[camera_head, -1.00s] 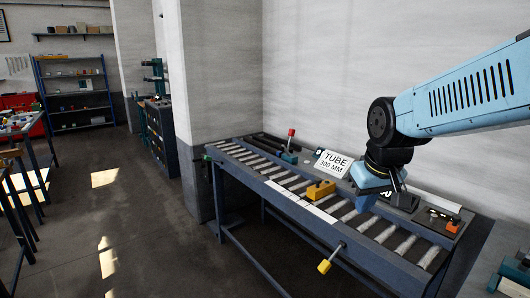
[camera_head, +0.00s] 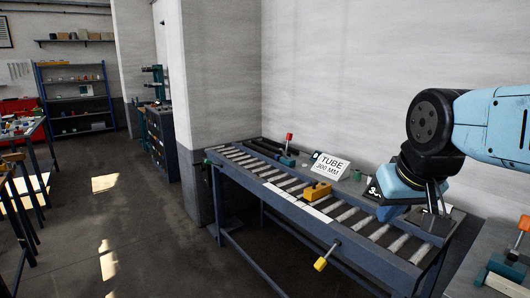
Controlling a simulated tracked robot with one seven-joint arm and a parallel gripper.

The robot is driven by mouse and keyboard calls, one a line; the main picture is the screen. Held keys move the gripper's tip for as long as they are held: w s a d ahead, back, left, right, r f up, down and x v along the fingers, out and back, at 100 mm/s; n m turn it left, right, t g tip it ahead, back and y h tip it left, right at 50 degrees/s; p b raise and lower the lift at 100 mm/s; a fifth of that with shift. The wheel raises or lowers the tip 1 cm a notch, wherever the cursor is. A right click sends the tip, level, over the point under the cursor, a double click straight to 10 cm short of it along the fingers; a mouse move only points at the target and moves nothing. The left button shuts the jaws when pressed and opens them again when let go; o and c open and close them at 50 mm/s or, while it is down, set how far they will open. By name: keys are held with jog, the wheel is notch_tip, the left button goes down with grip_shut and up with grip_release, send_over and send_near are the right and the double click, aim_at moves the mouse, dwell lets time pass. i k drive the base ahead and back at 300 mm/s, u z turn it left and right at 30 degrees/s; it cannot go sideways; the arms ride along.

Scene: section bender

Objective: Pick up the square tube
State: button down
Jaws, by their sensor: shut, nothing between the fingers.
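Dark bars or tubes (camera_head: 266,147) lie along the back of the roller bench, left of the sign. I cannot tell whether one of them is the square tube. My gripper (camera_head: 393,212) is above the right part of the bench, tilted downward, with nothing seen held in it. It is shut, though its fingertips are small and partly hidden by its own body. It is well to the right of the dark bars. The white sign (camera_head: 330,165) reading "TUBE 300 MM" stands at the back of the bench between them.
The roller bench (camera_head: 300,213) carries a yellow block (camera_head: 318,190) and a red-handled clamp (camera_head: 289,148). A yellow-ended handle (camera_head: 320,264) sticks out in front. Another bench (camera_head: 485,245) with an orange-handled clamp is at right. Wall stands behind; floor at left is open.

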aim_at(275, 157)
jog(key=u, duration=0.5)
jog(key=k, duration=1.05)
jog(key=u, duration=0.9)
jog(key=i, duration=2.35)
jog(key=z, duration=1.2)
jog(key=i, duration=0.65)
jog(key=z, duration=0.4)
jog(key=k, duration=0.9)
jog(key=z, duration=0.2)
jog(key=i, duration=0.45)
